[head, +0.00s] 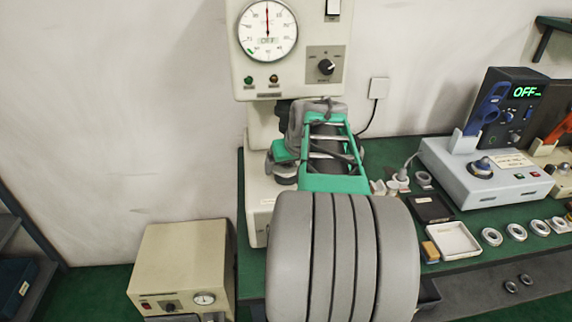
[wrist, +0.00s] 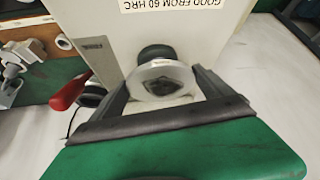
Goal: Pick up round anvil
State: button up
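The round anvil (wrist: 160,81) shows in the wrist view as a pale, shiny disc with a dark reflection in its face. It sits against a black round part (wrist: 156,53) on the pale testing machine. My gripper (wrist: 160,90) is open, with one dark finger on each side of the anvil. The gaps at its edges are very small, and I cannot tell whether the fingers touch it. In the head view my green gripper (head: 334,180) is in front of the machine (head: 290,75), and my arm hides the anvil.
A red handle (wrist: 68,92) is just left of my gripper. The green bench (head: 470,222) holds a grey control box (head: 485,172), a white tray (head: 455,241), a black tray (head: 430,208) and several metal rings (head: 491,236) to the right. A beige box (head: 180,265) stands at lower left.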

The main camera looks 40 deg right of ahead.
jog(key=c, duration=1.3)
jog(key=shift+w+r, duration=0.1)
jog(key=shift+r, duration=0.05)
jog(key=shift+c, duration=0.6)
jog(key=shift+r, duration=0.1)
